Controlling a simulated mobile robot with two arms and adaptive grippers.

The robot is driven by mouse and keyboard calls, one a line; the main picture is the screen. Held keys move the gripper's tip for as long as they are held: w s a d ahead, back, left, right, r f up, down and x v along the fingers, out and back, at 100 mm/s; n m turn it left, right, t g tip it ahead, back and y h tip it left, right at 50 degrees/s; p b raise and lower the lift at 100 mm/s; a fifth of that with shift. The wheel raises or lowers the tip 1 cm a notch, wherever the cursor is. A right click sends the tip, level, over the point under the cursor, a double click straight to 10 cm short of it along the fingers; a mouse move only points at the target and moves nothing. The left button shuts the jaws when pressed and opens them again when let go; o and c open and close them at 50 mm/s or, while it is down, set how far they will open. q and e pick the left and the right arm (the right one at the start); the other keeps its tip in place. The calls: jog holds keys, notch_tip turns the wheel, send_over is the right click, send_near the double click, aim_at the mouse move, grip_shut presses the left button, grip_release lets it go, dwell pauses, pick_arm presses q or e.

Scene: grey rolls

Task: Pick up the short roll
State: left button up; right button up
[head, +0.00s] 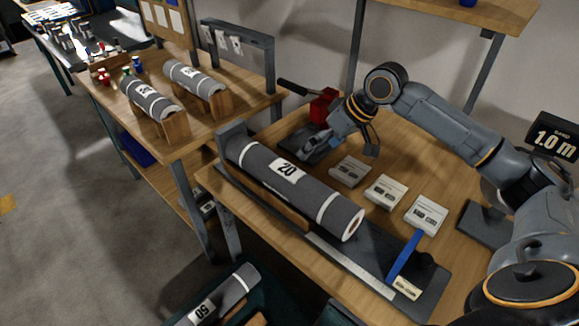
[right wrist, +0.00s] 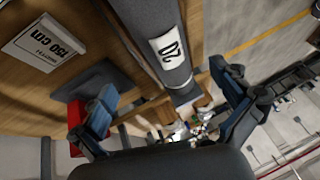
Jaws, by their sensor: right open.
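A grey roll (head: 322,196) with a white label reading 20 and white bands lies on the near wooden bench. Two shorter-looking grey rolls, one at left (head: 146,94) and one at right (head: 198,81), rest on wooden cradles on the bench behind. Another grey roll (head: 236,287) is partly cut off at the bottom. My right gripper (head: 343,150) is open and empty, above the near bench behind the roll labelled 20. In the right wrist view, that roll (right wrist: 177,71) shows between the spread fingers (right wrist: 163,77), apart from them. My left gripper is out of view.
Several white label cards (head: 386,191) lie on the near bench. A red-and-black tool (head: 323,105) stands behind my right gripper. A blue bar (head: 405,257) and a metal ruler (head: 345,263) lie in front. An upright frame (head: 240,40) borders the back bench.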

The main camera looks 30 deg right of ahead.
aim_at(296, 171)
jog(key=shift+x, duration=0.85)
jog(key=shift+w+a+f, duration=0.2)
jog(key=shift+a+f, duration=0.85)
jog(key=shift+a, duration=0.15)
jog(key=shift+w+a+f+p, duration=0.15)
jog(key=shift+w+f, duration=0.15)
jog(key=shift+f, duration=0.3)
jog(key=shift+w+f+p, duration=0.15)
jog(key=shift+w+f, duration=0.2)
jog(key=shift+f, duration=0.2)
jog(key=shift+w+f, duration=0.15)
jog(key=shift+f, duration=0.1)
jog(key=x, duration=0.2)
jog(key=shift+a+f+p, duration=0.1)
jog(key=shift+f+p, duration=0.25)
jog(key=shift+p, duration=0.05)
jog(key=shift+x, duration=1.1)
jog(key=shift+w+f, duration=0.15)
jog(key=shift+w, duration=0.05)
jog(key=shift+s, duration=0.1)
jog(key=shift+c, duration=1.3)
jog(key=c, duration=1.1)
jog(key=shift+c, duration=0.6)
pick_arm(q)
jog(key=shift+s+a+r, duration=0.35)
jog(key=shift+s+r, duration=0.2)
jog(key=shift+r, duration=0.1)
